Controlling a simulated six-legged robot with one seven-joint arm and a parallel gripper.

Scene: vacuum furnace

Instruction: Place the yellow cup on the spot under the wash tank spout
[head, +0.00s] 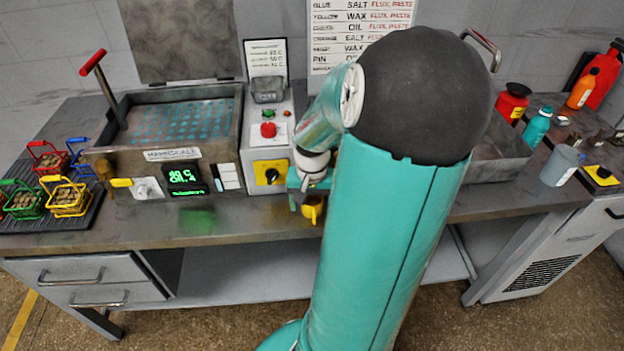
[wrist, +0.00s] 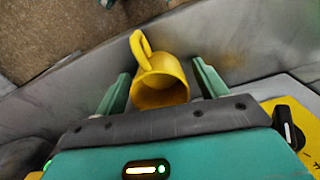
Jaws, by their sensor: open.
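The yellow cup (head: 313,208) stands near the front edge of the grey bench, below the control box, partly hidden by my arm and gripper. In the wrist view the yellow cup (wrist: 162,88) is between the two green fingers of my gripper (wrist: 162,80), its handle pointing away. The fingers are apart, with a visible gap on each side of the cup. A grey tank (head: 172,118) with a small digital display stands to the left. A yellow-handled fitting (head: 122,183) is on its front; I cannot tell whether this is the wash tank spout.
Wire baskets (head: 65,198) stand on a dark rack (head: 20,222) at far left. A control box (head: 268,140) with a yellow switch plate is behind my gripper. The bench front between rack and cup is clear.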

